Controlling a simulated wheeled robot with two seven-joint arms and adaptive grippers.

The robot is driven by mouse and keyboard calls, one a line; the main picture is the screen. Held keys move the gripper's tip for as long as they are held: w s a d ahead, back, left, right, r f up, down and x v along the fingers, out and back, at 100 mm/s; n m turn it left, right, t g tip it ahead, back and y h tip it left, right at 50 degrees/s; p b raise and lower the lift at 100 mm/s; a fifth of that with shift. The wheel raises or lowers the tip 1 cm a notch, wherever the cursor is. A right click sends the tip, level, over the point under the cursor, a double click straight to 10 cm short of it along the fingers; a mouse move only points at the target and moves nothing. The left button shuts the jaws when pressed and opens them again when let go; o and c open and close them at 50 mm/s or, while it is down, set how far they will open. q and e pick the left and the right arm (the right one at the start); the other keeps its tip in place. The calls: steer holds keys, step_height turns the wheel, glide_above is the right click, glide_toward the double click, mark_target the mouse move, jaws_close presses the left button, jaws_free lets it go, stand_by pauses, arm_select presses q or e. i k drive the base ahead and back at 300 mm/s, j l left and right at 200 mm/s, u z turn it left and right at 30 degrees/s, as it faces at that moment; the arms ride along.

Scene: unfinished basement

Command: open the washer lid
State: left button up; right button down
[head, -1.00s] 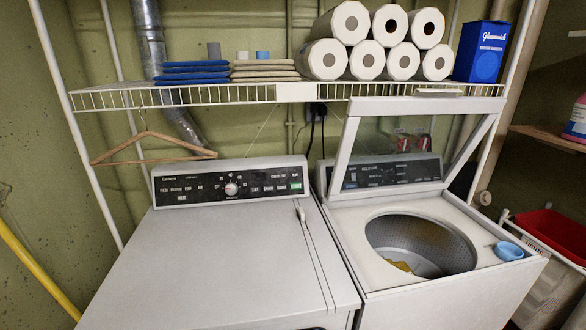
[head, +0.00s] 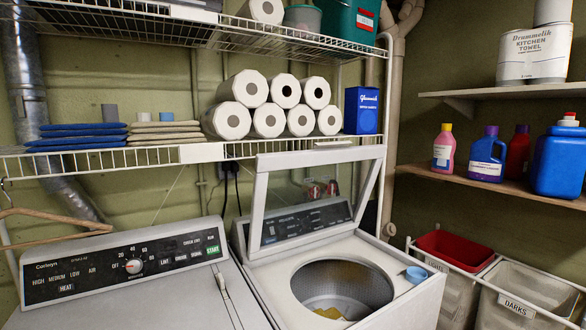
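The washer (head: 398,300) stands at the lower middle of the head view, right of the dryer. Its lid (head: 264,205) is raised and leans back, a pale frame with a see-through panel. The control panel (head: 300,222) shows through it. The round drum (head: 330,285) is uncovered, with something yellow (head: 328,312) at its bottom. A blue cup (head: 416,274) sits on the washer top, right of the drum opening. Neither of my grippers is in view.
The dryer (head: 140,290) stands left of the washer. A wire shelf (head: 185,153) with paper rolls, folded cloths and a blue box hangs above the lid. Hampers (head: 500,310) stand at the right, below a wooden shelf (head: 490,184) with bottles. A hanger (head: 50,225) hangs at the left.

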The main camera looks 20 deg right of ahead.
mark_target(265, 163)
steer(key=i+l, duration=0.1)
steer(key=l, duration=0.4)
steer(key=l+z, duration=0.1)
steer(key=l, duration=0.45)
steer(key=i+l+z, duration=0.1)
steer(key=l, duration=0.4)
steer(key=i+l, duration=0.15)
steer(key=l, duration=0.35)
